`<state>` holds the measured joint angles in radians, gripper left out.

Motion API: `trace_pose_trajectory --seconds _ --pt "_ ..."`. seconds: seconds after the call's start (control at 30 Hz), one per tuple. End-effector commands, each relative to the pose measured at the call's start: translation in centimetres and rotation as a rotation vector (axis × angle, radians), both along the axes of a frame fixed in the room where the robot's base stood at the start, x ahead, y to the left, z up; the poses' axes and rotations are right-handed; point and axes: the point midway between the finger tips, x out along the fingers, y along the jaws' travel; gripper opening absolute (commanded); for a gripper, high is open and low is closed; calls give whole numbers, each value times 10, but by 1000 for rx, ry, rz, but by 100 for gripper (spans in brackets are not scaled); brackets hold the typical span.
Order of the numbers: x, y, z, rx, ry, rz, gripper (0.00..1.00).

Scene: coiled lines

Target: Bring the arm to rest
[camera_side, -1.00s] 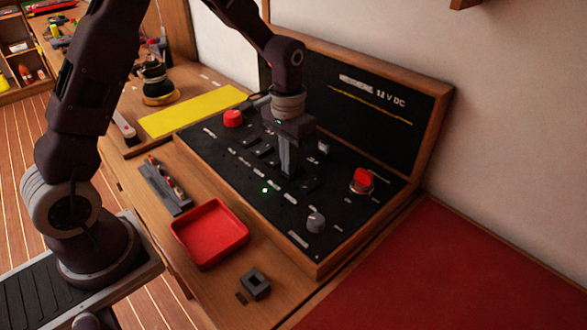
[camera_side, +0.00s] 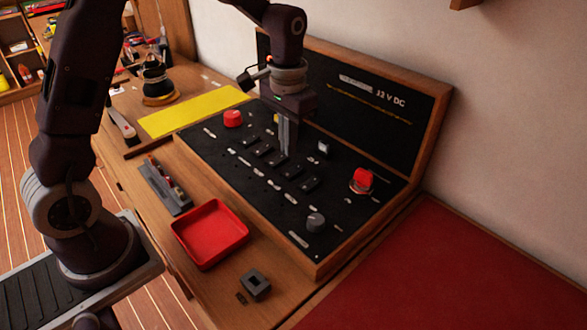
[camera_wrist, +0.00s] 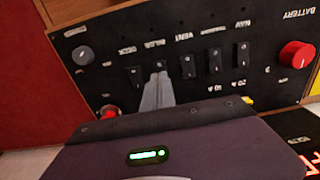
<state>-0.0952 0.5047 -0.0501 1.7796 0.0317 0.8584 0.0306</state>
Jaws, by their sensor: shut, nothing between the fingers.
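My gripper (camera_side: 286,152) points down over the middle of a black switch panel (camera_side: 225,154). Its two grey fingers are together with nothing between them. In the wrist view the shut fingers (camera_wrist: 157,92) overlap the panel near the middle rocker switches. The fingertips look just above the row of black rocker switches (camera_side: 309,184); whether they touch one I cannot tell. The panel also carries a red knob (camera_side: 232,118), a red button (camera_side: 362,180) and a grey knob (camera_side: 316,222). No green panel light shows in the side view.
A raised black back panel marked 12 V DC (camera_side: 350,100) stands behind the gripper. A red tray (camera_side: 210,234), a tool holder (camera_side: 165,187) and a small grey block (camera_side: 255,285) lie in front. A yellow strip (camera_side: 193,111) lies left. The red surface (camera_side: 450,270) at right is clear.

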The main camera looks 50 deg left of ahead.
Motion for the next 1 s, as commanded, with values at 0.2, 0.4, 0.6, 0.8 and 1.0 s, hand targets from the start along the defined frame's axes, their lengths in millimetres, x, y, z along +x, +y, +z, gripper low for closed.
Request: trace_pose_trajectory --seconds 0.2,0.4,0.6,0.8,1.0 --pt "0 0 14 0 -1 0 0" --pt "0 0 14 0 0 0 0" --pt "-34 -5 66 12 -91 -2 0" --pt "-145 -17 137 20 -304 -2 0" --pt "-224 -22 139 6 -454 0 0"
